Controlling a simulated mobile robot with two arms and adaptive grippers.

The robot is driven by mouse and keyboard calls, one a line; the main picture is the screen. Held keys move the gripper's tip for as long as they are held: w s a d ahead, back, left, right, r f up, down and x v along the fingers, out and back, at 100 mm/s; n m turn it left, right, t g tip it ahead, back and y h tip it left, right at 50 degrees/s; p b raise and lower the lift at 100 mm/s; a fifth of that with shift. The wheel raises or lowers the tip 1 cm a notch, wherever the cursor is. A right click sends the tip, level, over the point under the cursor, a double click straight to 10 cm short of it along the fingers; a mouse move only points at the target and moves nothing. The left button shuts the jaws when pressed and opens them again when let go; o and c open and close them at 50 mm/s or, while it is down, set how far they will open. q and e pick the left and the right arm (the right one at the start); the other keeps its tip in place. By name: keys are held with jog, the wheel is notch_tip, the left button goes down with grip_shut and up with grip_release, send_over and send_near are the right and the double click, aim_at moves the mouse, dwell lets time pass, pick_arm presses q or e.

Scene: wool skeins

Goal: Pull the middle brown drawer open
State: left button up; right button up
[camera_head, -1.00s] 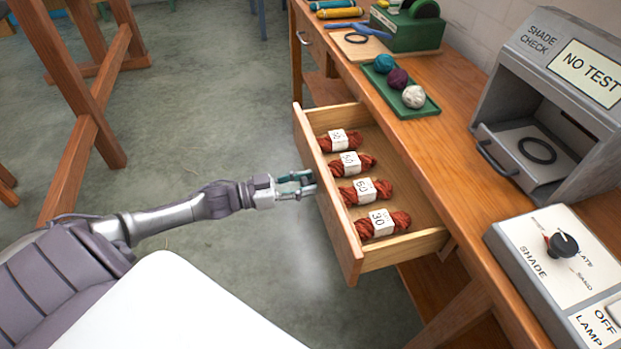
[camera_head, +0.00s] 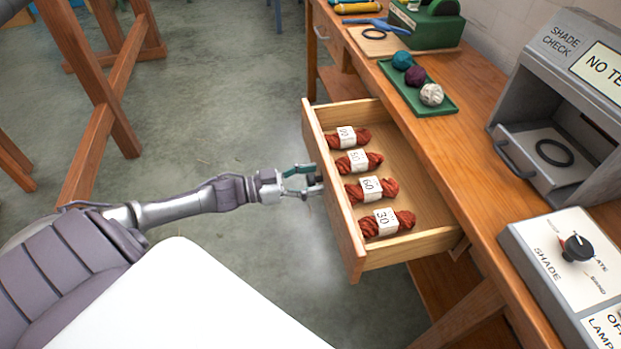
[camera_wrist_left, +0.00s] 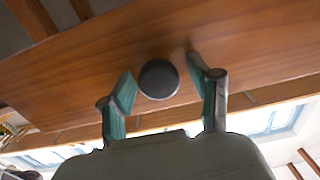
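The brown wooden drawer (camera_head: 336,205) stands pulled out from the workbench, its inside showing several rust-red wool skeins with white number labels. My left gripper (camera_head: 312,182) is at the outer face of the drawer front in the head view. In the left wrist view, a dark round knob (camera_wrist_left: 158,80) on the wooden drawer front lies between the two teal fingers of my left gripper (camera_wrist_left: 162,72). The fingers are spread to either side of the knob, with a clear gap at the right finger; contact at the left finger is unclear. My right gripper is out of view.
The workbench (camera_head: 452,160) carries a green tray (camera_head: 447,104) with wool balls, a grey shade-check box (camera_head: 540,120) and a dial panel (camera_head: 560,262). A wooden trestle (camera_head: 95,110) stands at the left. The grey floor before the drawer is clear.

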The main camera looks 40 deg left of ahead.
pick_arm(q)
jog(key=v, duration=1.2)
jog(key=shift+f, duration=0.1)
